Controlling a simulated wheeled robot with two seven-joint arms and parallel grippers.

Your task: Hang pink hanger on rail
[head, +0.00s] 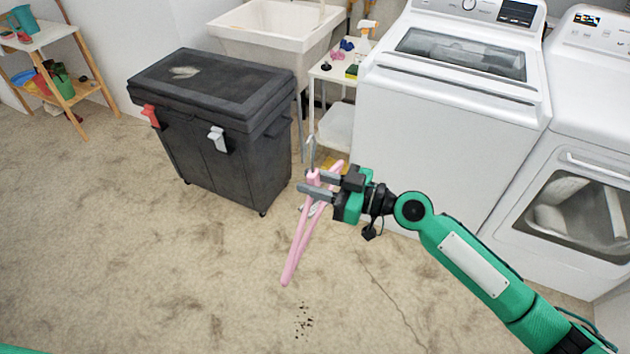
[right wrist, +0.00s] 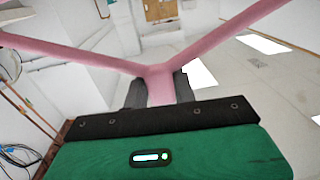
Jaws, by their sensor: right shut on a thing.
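The pink hanger (head: 297,240) is in the middle of the head view, held up above the floor with its long side slanting down toward me. My right gripper (head: 312,182) is shut on the hanger near its neck, below the grey hook. In the right wrist view the pink hanger (right wrist: 158,82) spreads in a wide V from between the dark fingers (right wrist: 158,90). My left gripper is out of the head view; only a sliver of green shows at the lower left corner. No rail can be made out for certain.
A black wheeled cart (head: 215,125) stands left of the hanger. A white washer (head: 450,110) and a dryer (head: 580,190) stand at the right. A utility sink (head: 275,30), a small white shelf (head: 333,75) and a wooden rack (head: 60,60) are behind.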

